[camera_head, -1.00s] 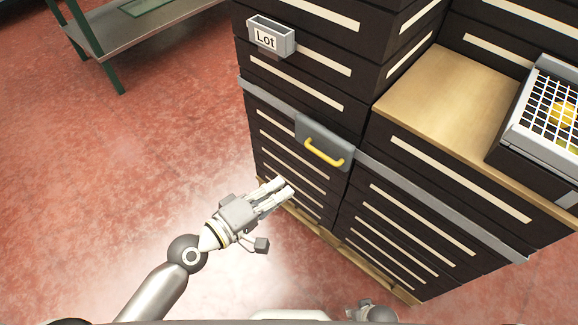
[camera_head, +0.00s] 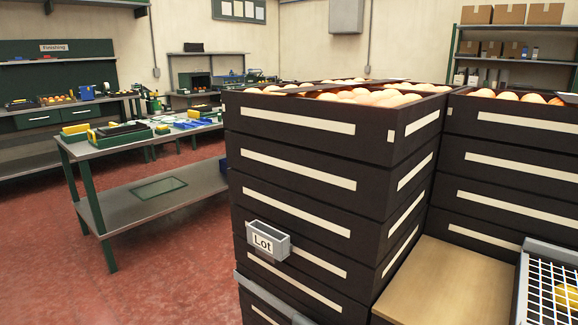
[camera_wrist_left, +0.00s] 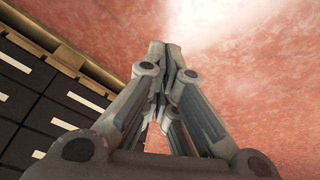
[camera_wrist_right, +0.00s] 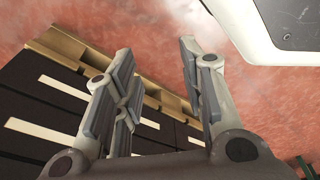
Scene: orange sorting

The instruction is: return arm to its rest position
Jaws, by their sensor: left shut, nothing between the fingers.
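My left gripper (camera_wrist_left: 165,60) shows in the left wrist view. Its fingers meet at the tips and hold nothing. It hangs over the red floor, with the dark crate stack on its pallet to the left. My right gripper (camera_wrist_right: 155,50) shows in the right wrist view. Its fingers stand apart with nothing between them. Floor and the pallet (camera_wrist_right: 75,48) under the dark crates lie behind it. Neither gripper nor arm shows in the head view.
Dark crates (camera_head: 290,163) stand stacked high, the top ones full of oranges (camera_head: 365,95). A grey "Lot" holder (camera_head: 268,243) hangs on the stack. A wooden board (camera_head: 445,285) and a white wire grid (camera_head: 548,285) are at the right. A workbench (camera_head: 150,200) stands left; the floor (camera_head: 170,270) before it is clear.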

